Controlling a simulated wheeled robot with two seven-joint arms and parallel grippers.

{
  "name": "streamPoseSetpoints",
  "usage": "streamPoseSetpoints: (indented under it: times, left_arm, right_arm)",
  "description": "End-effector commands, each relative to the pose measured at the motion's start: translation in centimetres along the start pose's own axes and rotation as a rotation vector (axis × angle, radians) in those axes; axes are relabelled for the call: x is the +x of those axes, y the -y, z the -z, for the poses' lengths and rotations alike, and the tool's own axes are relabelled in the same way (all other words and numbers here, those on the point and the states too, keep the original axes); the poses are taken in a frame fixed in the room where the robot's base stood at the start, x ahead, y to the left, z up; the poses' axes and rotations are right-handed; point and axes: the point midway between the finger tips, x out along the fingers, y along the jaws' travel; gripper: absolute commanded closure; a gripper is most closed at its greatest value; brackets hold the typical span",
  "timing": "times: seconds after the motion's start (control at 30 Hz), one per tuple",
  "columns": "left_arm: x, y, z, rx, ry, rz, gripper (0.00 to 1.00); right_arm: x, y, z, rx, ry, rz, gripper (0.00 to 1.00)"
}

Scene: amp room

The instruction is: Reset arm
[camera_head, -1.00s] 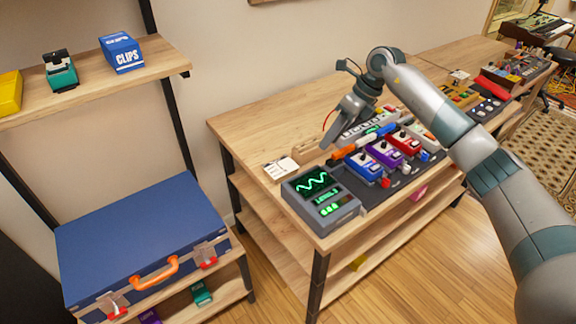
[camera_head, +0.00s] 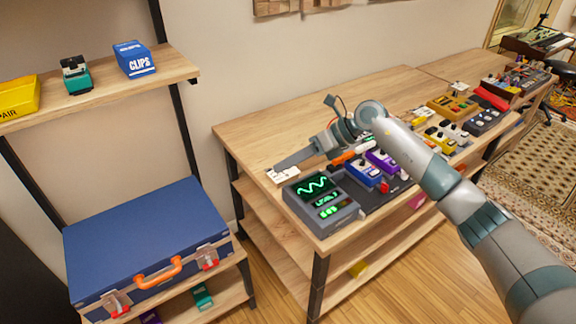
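My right arm comes in from the right and reaches over the pedal table. My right gripper (camera_head: 288,163) hangs above the table's left part, near a small white card (camera_head: 283,174) and behind the grey device with green screens (camera_head: 321,201). It is seen from the side, so I cannot tell its opening or whether it holds anything. My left gripper is not in view.
The wooden table (camera_head: 265,130) holds a blue pedal (camera_head: 364,175), a purple pedal (camera_head: 382,160) and several others under and beside my arm. A blue case (camera_head: 145,235) lies on the lower left shelf. A blue CLIPS box (camera_head: 134,59) stands on the upper shelf.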

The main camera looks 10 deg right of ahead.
Motion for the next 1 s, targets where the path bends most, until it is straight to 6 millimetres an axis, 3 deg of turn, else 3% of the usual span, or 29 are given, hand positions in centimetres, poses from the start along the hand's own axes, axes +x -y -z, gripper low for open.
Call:
streamPoseSetpoints:
  times: [0.73,0.87,1.0]
  left_arm:
    - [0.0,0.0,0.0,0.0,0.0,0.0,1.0]
    - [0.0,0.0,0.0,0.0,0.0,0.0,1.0]
    - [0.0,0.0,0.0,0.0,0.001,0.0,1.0]
  right_arm:
    - [0.7,-0.9,-0.2,0.011,0.037,-0.031,0.65]
    - [1.8,-2.5,-0.7,0.033,0.101,-0.081,0.65]
    - [3.2,-5.5,-1.7,0.096,0.244,-0.186,0.65]
